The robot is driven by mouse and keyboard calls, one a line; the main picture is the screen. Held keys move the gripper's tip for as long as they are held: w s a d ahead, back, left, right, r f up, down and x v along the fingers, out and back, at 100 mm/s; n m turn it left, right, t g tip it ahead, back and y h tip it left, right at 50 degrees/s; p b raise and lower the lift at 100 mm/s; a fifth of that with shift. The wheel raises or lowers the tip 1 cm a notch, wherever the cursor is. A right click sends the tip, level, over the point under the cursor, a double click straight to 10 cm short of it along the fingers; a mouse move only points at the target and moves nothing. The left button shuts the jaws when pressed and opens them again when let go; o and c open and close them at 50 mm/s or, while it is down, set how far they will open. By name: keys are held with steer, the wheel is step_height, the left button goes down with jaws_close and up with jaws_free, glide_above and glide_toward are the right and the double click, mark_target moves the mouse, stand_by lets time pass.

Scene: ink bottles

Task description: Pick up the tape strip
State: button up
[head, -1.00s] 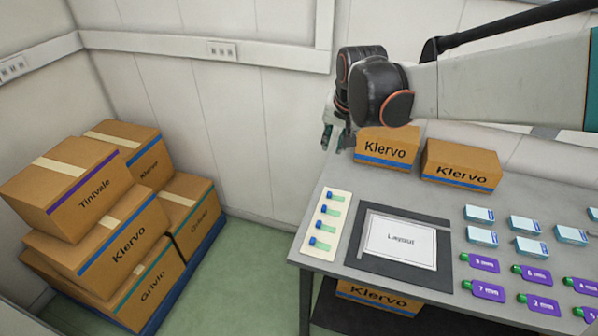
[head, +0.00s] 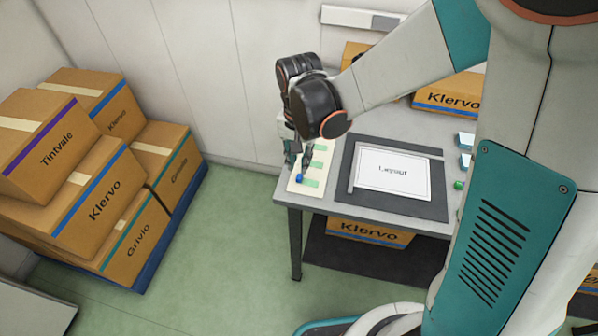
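A cream card (head: 298,190) lies at the left end of the grey table and bears several short green tape strips. The nearest tape strip (head: 313,183) lies at the card's front, with a blue end (head: 299,178) at its left. Other green strips (head: 317,165) show behind it; their left ends are hidden by my gripper. My gripper (head: 293,165) points down over the left side of the card, close to the blue end. Its fingers are small and dark here, so I cannot tell whether they are open, or whether they touch a strip.
A dark mat (head: 427,205) with a white Layout sheet (head: 394,172) lies right of the card. Klervo boxes (head: 448,92) stand at the table's back. A green-capped bottle (head: 458,184) shows beside my arm. Stacked boxes (head: 105,190) stand on the floor at left.

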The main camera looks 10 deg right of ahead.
mark_target(299, 177)
steer(key=shift+f+b, duration=1.45)
steer(key=shift+f, duration=1.65)
steer(key=c, duration=0.3)
steer(key=shift+r, duration=0.15)
step_height(299, 177, up, 20)
steer(key=p, duration=1.4)
